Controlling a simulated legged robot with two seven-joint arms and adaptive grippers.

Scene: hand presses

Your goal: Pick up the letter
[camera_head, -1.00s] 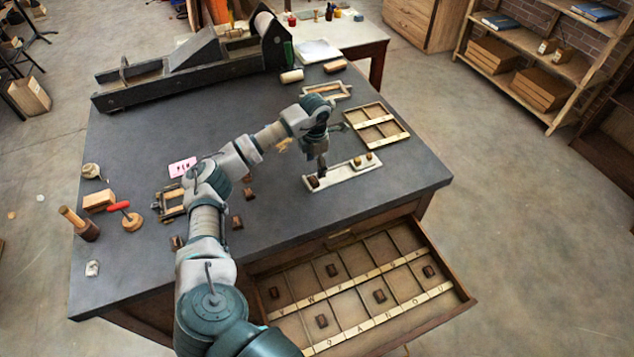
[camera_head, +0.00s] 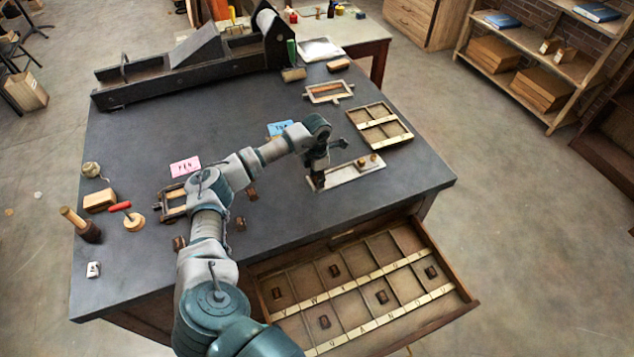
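Small dark brown letter blocks lie on the grey table, one (camera_head: 252,193) right of my forearm and another (camera_head: 240,223) nearer the front. Several more sit in the open drawer's compartments, such as one (camera_head: 335,270) at the back and one (camera_head: 382,297) in the front row. I cannot read their faces. My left gripper (camera_head: 318,182) points down at the left end of a pale composing tray (camera_head: 346,174) with brass knobs. It hides that end, and its fingers are too small and dark to tell open from shut. My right gripper is out of view.
The open drawer (camera_head: 462,296) with lettered strips juts out from the table's front. A wooden-handled tool (camera_head: 82,226) stands at left. A large press (camera_head: 190,70) fills the back.

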